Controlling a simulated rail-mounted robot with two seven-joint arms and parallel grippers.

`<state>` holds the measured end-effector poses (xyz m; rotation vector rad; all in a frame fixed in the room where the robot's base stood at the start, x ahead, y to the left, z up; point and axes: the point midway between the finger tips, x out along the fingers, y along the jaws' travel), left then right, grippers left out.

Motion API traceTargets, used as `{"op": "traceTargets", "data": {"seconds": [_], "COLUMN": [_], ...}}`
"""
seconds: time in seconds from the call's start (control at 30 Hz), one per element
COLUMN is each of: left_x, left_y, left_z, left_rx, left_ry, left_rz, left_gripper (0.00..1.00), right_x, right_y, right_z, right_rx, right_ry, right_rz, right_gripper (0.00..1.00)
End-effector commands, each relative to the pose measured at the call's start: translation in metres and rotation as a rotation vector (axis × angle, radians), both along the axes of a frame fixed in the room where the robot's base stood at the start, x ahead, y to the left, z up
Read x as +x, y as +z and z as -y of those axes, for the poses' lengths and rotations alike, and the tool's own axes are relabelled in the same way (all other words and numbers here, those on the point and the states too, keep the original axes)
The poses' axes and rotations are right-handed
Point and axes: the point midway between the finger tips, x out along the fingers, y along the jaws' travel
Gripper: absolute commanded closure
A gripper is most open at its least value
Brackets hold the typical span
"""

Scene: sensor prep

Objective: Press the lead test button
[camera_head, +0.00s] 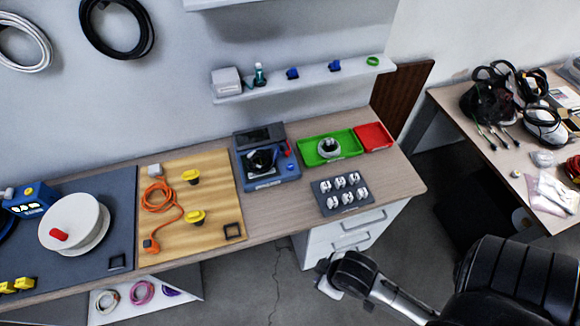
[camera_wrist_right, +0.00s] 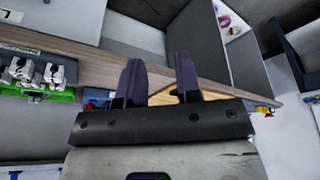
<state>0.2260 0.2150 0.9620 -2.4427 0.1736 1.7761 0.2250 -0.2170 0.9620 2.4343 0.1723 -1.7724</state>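A blue tester-like device (camera_head: 266,165) with a dark upright panel, a round black part and red and blue bits stands at the back middle of the bench. I cannot make out which part is the lead test button. Another blue device (camera_head: 30,200) with a lit face stands at the far left, partly cut off. My right gripper (camera_head: 328,278) is in front of the bench's right end, below the top and apart from both devices. In the right wrist view its two dark fingers (camera_wrist_right: 159,78) stand apart with nothing between them. My left gripper is not in view.
A black holder with several white sensors (camera_head: 328,207), a green tray (camera_head: 310,158) with a round part and a red tray (camera_head: 385,138) are on the right end. An orange cable (camera_head: 158,197) lies on the wooden board (camera_head: 215,165). A shelf (camera_head: 300,83) hangs above.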

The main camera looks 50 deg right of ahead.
Motion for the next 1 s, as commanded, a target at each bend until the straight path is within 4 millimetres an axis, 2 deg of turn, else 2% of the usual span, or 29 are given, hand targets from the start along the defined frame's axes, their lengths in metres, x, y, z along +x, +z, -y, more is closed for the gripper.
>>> {"op": "traceTargets", "data": {"seconds": [0.03, 0.33, 1.0], "left_x": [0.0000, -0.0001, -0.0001], "left_y": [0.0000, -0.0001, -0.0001], "left_z": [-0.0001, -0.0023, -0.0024], "left_rx": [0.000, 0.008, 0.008], "left_ry": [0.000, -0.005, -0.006], "left_rz": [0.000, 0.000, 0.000], "left_gripper": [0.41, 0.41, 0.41], "right_x": [0.0001, 0.0001, 0.0003], "right_y": [0.0000, 0.0001, 0.0002], "right_z": [0.0001, 0.0001, 0.0001], "right_rx": [0.000, 0.000, 0.000], "right_ry": [0.000, 0.000, 0.000], "right_rz": [0.000, 0.000, 0.001], "right_gripper": [0.72, 1.00, 1.00]}}
